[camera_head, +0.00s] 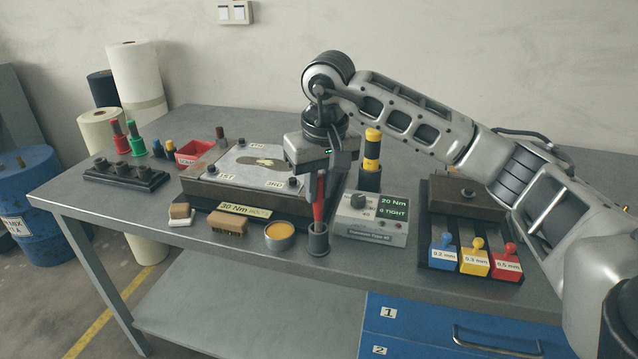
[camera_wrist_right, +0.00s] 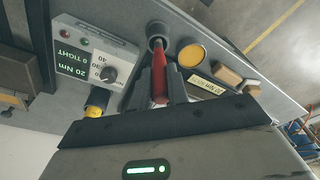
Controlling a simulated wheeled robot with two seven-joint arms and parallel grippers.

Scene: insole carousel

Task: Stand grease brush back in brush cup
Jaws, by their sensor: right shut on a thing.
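The grease brush (camera_head: 319,205) has a red handle and stands about upright. My right gripper (camera_head: 325,180) is shut on its handle from above. In the right wrist view the red handle (camera_wrist_right: 159,88) sits between the two dark fingers of my right gripper (camera_wrist_right: 160,76). The brush cup (camera_head: 318,243) is a small grey cylinder near the table's front edge, also seen in the right wrist view (camera_wrist_right: 151,30). The brush's lower end is at the cup's mouth and looks to be inside it; how deep is hidden. My left gripper is not in view.
A tin of yellow grease (camera_head: 279,231) stands close left of the cup, and a torque box (camera_head: 371,219) close right. Behind is a plate fixture (camera_head: 225,191). A yellow-black tool (camera_head: 372,150) stands near my right gripper. A wooden brush (camera_head: 227,224) lies farther left.

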